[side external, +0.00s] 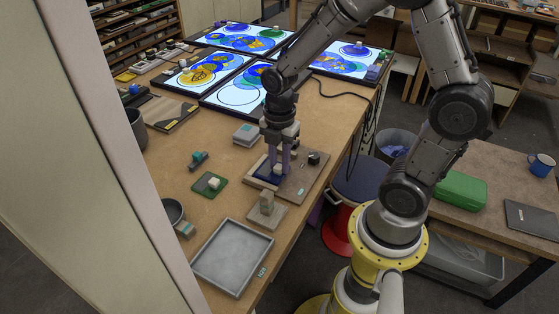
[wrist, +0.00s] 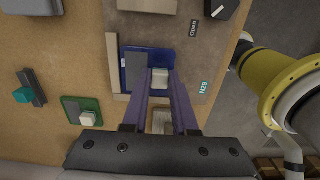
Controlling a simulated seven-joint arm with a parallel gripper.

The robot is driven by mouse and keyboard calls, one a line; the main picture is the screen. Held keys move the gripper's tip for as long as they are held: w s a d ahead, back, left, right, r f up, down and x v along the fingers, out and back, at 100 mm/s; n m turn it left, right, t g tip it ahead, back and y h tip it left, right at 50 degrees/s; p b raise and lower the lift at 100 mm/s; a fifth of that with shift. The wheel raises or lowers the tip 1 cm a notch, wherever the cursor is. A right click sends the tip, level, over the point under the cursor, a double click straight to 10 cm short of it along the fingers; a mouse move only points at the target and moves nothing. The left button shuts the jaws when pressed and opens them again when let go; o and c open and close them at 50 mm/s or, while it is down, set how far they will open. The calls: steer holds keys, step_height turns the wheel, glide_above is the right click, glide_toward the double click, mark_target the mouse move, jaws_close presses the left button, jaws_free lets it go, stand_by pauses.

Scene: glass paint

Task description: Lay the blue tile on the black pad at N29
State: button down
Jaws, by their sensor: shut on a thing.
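The blue tile (wrist: 130,55) is a flat dark-blue square with a cream knob (wrist: 160,78). It also shows in the side view (side external: 266,181), low over or on the brown-grey board (side external: 296,187). My gripper (wrist: 160,84) points down, its purple fingers shut on the knob; it also shows in the side view (side external: 279,167). The tile sits close inside the corner of two pale wooden strips (wrist: 112,65). The N29 label (wrist: 204,87) is on the board to its right. A dark grey patch shows within the blue outline. The black pad is not clearly distinguishable, and contact underneath cannot be told.
A green tile (side external: 209,184) with a cream knob lies left of the board. A black-knobbed piece (side external: 313,158) stands at the board's far right. A wooden block (side external: 267,203) and a grey tray (side external: 233,257) are nearer the front. Lit glass panels (side external: 239,95) lie behind.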

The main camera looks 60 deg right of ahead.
steer(key=shift+f, duration=0.2)
steer(key=c, duration=0.6)
jaws_free()
step_height(320, 180, up, 14)
steer(key=s+a+r+m+t, duration=0.1)
steer(key=s+m+t, duration=0.1)
steer(key=s+m, duration=0.2)
steer(key=s+a+r+m+t, duration=0.1)
steer(key=s+m, duration=0.3)
steer(key=m, duration=0.4)
steer(key=s+a+m+t, duration=0.1)
steer(key=s+m+t, duration=0.1)
steer(key=s+m, duration=0.2)
steer(key=shift+s+a+r+m+t, duration=0.1)
steer(key=shift+a+r+m+t, duration=0.25)
steer(key=shift+m, duration=0.65)
